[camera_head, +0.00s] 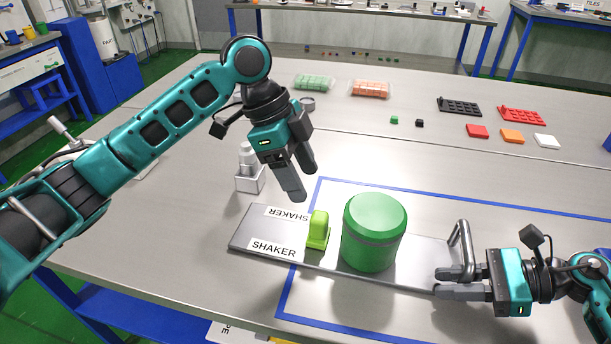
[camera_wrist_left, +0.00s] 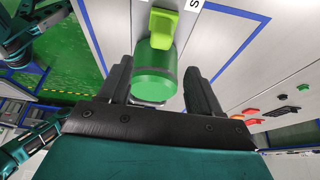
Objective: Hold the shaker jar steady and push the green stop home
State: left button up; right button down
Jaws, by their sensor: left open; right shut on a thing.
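The green shaker jar (camera_head: 375,235) stands upright on a grey board (camera_head: 420,262) labelled SHAKER. The light-green stop (camera_head: 317,231) stands on the board just left of the jar, with a narrow gap between them. In the left wrist view the jar (camera_wrist_left: 156,72) appears between my fingers, with the stop (camera_wrist_left: 163,24) beyond it. My left gripper (camera_head: 303,180) is open and empty, above and behind the stop, fingers pointing down. My right gripper (camera_head: 456,283) is shut on the metal handle (camera_head: 461,246) at the board's right end; its fingers partly hide the handle's foot.
Blue tape (camera_head: 440,196) outlines an area around the board. Green and orange packs (camera_head: 369,89), black and red trays and coloured tiles lie farther back.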

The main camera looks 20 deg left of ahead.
jog(key=shift+a+r, duration=0.1)
jog(key=c, duration=0.9)
grip_release()
